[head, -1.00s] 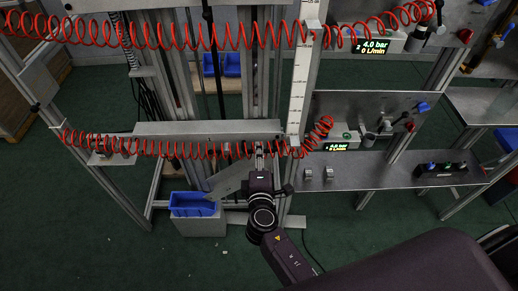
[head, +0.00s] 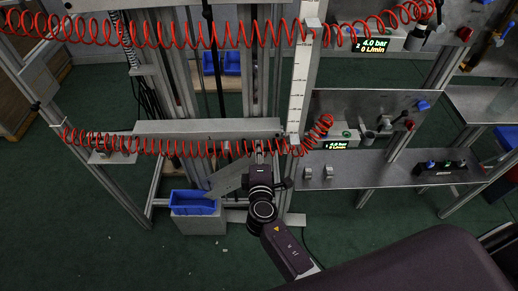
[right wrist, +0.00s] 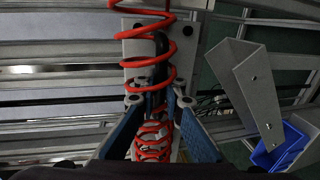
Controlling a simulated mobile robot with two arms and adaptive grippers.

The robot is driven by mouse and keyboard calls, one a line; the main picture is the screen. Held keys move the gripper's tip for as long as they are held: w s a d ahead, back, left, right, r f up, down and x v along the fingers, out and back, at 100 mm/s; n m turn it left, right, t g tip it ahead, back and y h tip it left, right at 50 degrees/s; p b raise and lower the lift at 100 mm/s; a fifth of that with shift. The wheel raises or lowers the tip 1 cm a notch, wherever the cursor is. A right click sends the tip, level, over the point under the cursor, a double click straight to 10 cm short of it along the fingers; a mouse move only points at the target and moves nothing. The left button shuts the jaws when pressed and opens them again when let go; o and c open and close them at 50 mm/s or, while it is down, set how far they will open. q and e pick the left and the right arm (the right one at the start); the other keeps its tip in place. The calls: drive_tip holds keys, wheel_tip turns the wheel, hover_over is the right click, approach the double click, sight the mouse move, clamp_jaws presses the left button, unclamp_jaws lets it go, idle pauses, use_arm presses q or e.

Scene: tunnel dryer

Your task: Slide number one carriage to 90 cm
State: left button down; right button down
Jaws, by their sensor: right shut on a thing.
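My right gripper (head: 260,158) is in front of the vertical rails, just below the lower red coiled hose. In the right wrist view its blue fingers (right wrist: 160,102) are closed around a dark, handle-like part (right wrist: 161,48) in front of a light grey plate (right wrist: 138,45). The red coil (right wrist: 150,70) crosses over that part and hides some of the grip. I cannot read a carriage number. A white vertical scale (head: 299,85) stands right of the rails; its figures are too small to read. My left gripper is not in view.
A grey horizontal beam (head: 208,128) lies left of the gripper. A grey angled channel (head: 228,181) is close beside it, above a blue bin (head: 192,202). A shelf (head: 375,174) with fittings stands right. Red hoses (head: 165,37) span the rails. Green floor is open at lower left.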

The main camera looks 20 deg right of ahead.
wheel_tip(320, 180, up, 11)
drive_tip(key=p, duration=0.8)
drive_tip(key=shift+w+f, duration=0.15)
drive_tip(key=shift+w, duration=0.05)
drive_tip(key=c, duration=2)
unclamp_jaws()
drive_tip(key=shift+s, duration=0.1)
drive_tip(key=shift+f, duration=0.2)
drive_tip(key=shift+s+a+f, duration=0.1)
drive_tip(key=shift+s, duration=0.2)
drive_tip(key=v, duration=1.1)
drive_tip(key=shift+s+a, duration=0.1)
drive_tip(key=shift+s, duration=0.1)
